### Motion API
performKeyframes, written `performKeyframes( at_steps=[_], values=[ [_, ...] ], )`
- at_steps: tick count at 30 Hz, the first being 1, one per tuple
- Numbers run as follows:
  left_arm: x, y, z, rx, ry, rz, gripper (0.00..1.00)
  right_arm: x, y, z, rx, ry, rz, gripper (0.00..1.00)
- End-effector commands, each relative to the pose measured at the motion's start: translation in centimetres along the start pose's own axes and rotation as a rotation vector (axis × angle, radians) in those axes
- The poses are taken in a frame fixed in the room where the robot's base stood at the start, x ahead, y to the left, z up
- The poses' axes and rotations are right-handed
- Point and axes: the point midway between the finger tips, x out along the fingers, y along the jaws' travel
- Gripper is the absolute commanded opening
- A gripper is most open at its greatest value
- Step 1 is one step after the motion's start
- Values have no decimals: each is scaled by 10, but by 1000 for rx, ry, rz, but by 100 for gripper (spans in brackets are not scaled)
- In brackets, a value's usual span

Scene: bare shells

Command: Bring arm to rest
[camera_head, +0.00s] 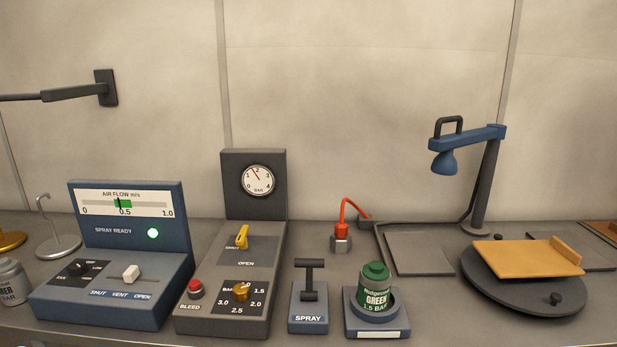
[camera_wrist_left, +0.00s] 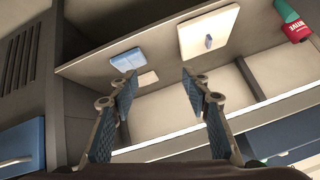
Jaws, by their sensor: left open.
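My left gripper (camera_wrist_left: 159,80) shows in the left wrist view with its two blue-padded fingers spread apart and nothing between them. Beyond the fingertips are a grey panel edge, a small blue plate (camera_wrist_left: 127,60) and a cream plate (camera_wrist_left: 208,33). No contact with them shows. Neither of my grippers shows in the head view, and my right gripper is in no view.
The head view shows a bench with an air flow console (camera_head: 128,215), a gauge stand (camera_head: 253,165), a spray lever (camera_head: 309,282), a green can (camera_head: 375,283), a blue lamp (camera_head: 466,140) and a turntable (camera_head: 487,287). A dark bar (camera_head: 75,93) sticks out from the wall at left.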

Motion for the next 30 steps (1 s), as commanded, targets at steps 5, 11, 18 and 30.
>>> performKeyframes(
  at_steps=[5,11,18,30],
  values=[
    [-26,32,84,-106,-253,101,44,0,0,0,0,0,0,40],
    [-44,58,143,-169,-443,172,44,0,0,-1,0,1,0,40],
    [12,74,177,-161,-465,178,44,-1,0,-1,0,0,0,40],
    [110,118,291,-146,-525,194,44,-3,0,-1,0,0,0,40]
  ],
)
